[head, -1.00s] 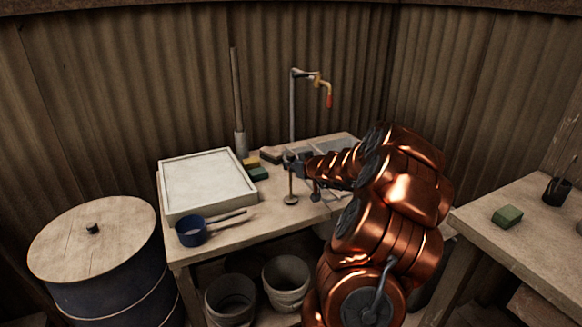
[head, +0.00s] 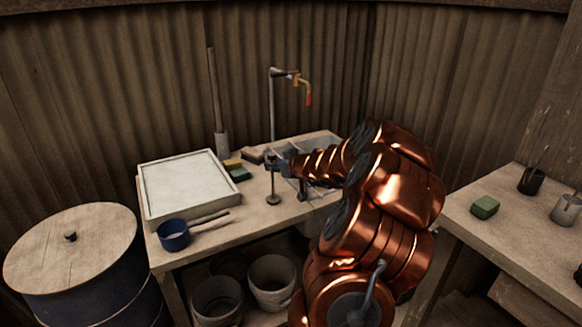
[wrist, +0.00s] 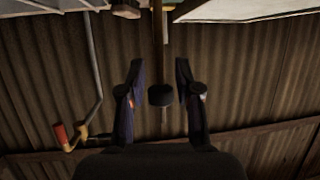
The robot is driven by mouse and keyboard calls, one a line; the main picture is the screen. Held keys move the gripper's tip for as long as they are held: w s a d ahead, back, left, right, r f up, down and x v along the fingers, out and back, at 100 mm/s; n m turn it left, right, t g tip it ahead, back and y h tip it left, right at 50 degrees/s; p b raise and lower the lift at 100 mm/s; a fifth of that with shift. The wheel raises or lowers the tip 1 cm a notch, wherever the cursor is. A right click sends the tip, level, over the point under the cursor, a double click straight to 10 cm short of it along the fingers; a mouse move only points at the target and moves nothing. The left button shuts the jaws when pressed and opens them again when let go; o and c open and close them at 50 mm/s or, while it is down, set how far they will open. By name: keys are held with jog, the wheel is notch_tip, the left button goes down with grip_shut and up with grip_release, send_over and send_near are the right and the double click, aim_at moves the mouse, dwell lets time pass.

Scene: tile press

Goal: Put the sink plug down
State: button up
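A dark, round piece, which looks like the sink plug (wrist: 160,95), sits between my fingers in the wrist view. It lines up with a thin brown post (wrist: 158,30). My gripper (wrist: 160,75) is open, with a narrow gap showing on each side of the dark piece. In the head view my gripper (head: 275,164) is at the top of a slim post with a round foot (head: 272,198), which appears to stand on the workbench (head: 240,222). My gripper's dark fingers partly hide the post's top, so the plug is hard to make out there.
A white tray (head: 143,192) and a blue pan (head: 173,240) lie to the left. Sponges (head: 239,174) and a basin with a tap (head: 272,105) are behind. A small dark object (head: 302,194) is just right of the post. Bare bench lies in front.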

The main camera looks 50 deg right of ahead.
jog(key=b+v, duration=0.1)
jog(key=v, duration=0.9)
jog(key=w+a+n+g+y, duration=0.15)
jog(key=a+y, duration=0.25)
jog(key=a, duration=0.9)
jog(key=w+a+n+g+y, duration=0.1)
jog(key=w+a+n+y, duration=0.15)
jog(key=a, duration=1.15)
jog(key=s+a+f+g+y, duration=0.1)
jog(key=s+a+g+y, duration=0.25)
jog(key=a, duration=0.65)
jog(key=s+a+f+g+h, duration=0.1)
jog(key=s+a+f+g, duration=0.2)
jog(key=s+a, duration=0.35)
jog(key=s+a+f+g+h, duration=0.1)
jog(key=s+a+f+g, duration=0.25)
jog(key=s, duration=0.65)
jog(key=s+d+f+m+g+h, duration=0.1)
jog(key=s+d+g+h, duration=0.2)
jog(key=s, duration=0.9)
jog(key=shift+s+d+m+h, duration=0.35)
jog(key=shift+d+m+h, duration=0.05)
jog(key=shift+d+h, duration=0.8)
